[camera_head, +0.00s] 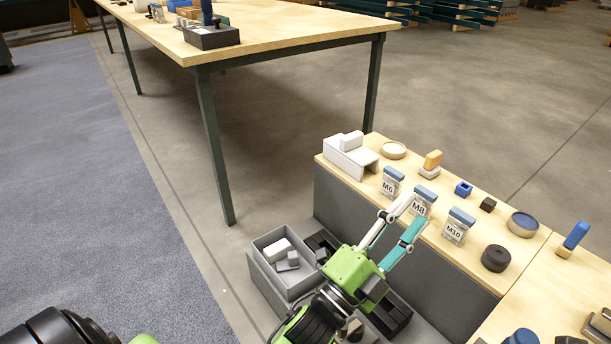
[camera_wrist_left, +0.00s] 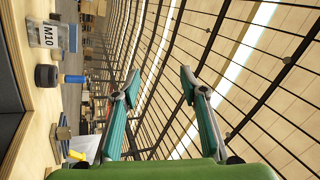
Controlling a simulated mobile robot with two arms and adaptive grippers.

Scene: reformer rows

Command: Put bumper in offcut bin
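A black round puck (camera_head: 495,258), which I take for the bumper, sits on the wooden shelf right of the M10 container. It also shows in the left wrist view (camera_wrist_left: 46,76) beside that container. A grey open bin (camera_head: 297,284), which looks like the offcut bin, stands low on the left with pale and grey blocks inside. My left gripper (camera_head: 408,216) is open, its teal and white fingers spread in front of the M8 container and left of the puck. In the left wrist view the open fingers (camera_wrist_left: 160,78) have nothing between them. My right gripper is not in view.
Labelled containers M6 (camera_head: 391,181), M8 (camera_head: 422,203) and M10 (camera_head: 456,227) line the shelf's near edge. A large wooden table (camera_head: 290,30) stands at the back left.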

